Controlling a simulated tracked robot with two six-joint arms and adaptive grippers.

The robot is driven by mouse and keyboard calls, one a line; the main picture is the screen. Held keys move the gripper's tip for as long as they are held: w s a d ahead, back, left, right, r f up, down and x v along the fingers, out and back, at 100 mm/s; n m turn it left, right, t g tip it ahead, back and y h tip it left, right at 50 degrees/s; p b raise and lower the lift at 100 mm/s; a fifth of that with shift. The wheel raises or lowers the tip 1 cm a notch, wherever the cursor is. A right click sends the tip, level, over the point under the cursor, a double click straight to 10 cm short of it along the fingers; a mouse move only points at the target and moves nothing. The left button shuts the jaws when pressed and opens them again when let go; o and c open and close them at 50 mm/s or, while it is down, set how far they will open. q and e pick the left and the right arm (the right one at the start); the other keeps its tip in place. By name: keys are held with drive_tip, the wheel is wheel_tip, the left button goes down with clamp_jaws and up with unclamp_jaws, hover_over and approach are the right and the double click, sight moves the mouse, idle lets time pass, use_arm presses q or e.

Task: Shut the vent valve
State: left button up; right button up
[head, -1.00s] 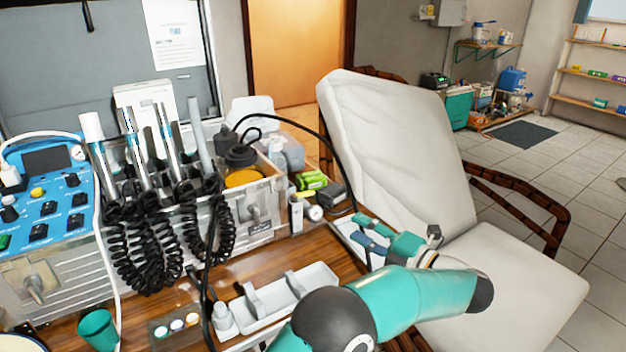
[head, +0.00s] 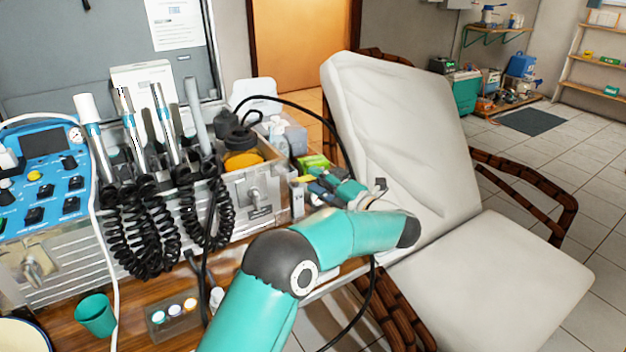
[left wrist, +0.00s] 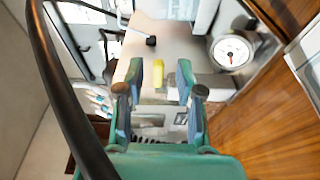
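A small yellow piece (left wrist: 158,72), which looks like the vent valve's handle, stands out from a pale block in the left wrist view. In the head view a yellow bit (head: 303,179) shows at the right end of the metal unit. My left gripper (left wrist: 160,88) is open, its two fingers on either side of the yellow piece in the picture. I cannot tell whether they touch it. In the head view the left gripper (head: 318,188) is beside the unit's right end, partly hiding the block. My right gripper is not in view.
A round gauge (left wrist: 232,50) is beside the block. A black hose (left wrist: 52,85) crosses close by on the left. The metal unit (head: 232,205) with coiled handpieces stands on the wooden table. A white chair (head: 400,140) is right of my left arm.

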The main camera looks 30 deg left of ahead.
use_arm(q)
drive_tip(key=shift+x, duration=1.1)
